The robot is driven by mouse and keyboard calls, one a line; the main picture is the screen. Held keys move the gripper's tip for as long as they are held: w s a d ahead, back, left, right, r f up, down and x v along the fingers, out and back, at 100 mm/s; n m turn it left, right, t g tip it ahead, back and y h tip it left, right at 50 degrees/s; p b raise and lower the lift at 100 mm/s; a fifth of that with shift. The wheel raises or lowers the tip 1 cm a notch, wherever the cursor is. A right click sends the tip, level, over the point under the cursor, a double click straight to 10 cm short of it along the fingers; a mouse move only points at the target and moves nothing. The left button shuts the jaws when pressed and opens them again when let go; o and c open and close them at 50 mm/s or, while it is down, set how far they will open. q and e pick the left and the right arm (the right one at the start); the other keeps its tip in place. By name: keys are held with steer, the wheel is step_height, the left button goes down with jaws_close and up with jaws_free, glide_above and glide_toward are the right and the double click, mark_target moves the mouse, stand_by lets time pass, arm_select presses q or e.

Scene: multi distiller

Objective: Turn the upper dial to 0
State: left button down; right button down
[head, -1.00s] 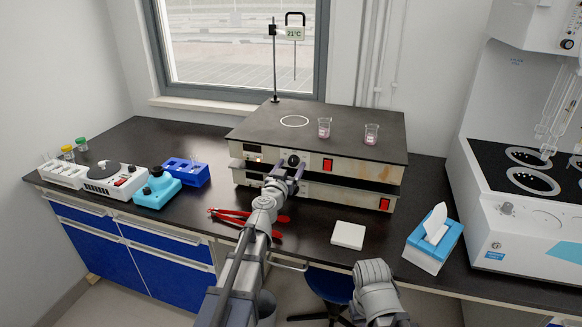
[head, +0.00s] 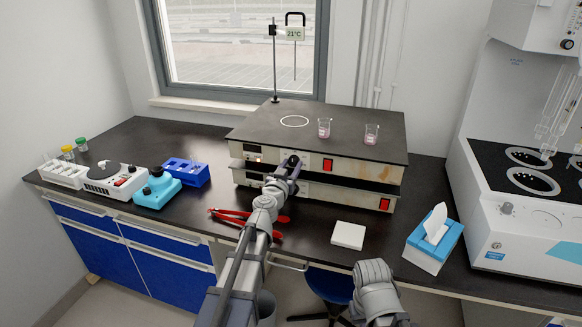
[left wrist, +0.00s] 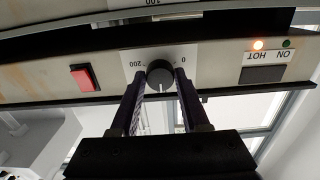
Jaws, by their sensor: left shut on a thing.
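The upper dial (head: 294,158) is a dark round knob on the front of the upper hot plate (head: 345,168). My left gripper (head: 292,166) is shut on it. In the left wrist view, which is upside down, the two dark fingers (left wrist: 161,82) press on either side of the dial (left wrist: 160,72). Its white mark points down in that picture, away from both the "0" and the "200" labels. An orange lamp (left wrist: 258,44) is lit by the word HOT. A grey part of my right arm shows at the bottom; its fingers cannot be seen.
The lower hot plate (head: 340,194) sits directly beneath, with a red switch (head: 384,204). Two beakers (head: 324,127) (head: 371,134) stand on the upper plate. Red-handled pliers (head: 228,215), a white pad (head: 348,236) and a tissue box (head: 432,248) lie on the bench.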

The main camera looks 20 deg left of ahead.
arm_select(q)
steer(key=shift+n, duration=0.3)
steer(key=n, duration=0.5)
steer(key=shift+n, duration=0.3)
steer(key=n, duration=1.1)
steer(key=shift+d+r+n, duration=0.1)
steer(key=shift+n, duration=0.3)
steer(key=n, duration=0.5)
steer(key=shift+n, duration=0.6)
steer(key=shift+c, duration=2)
jaws_free()
steer(key=shift+s, duration=0.1)
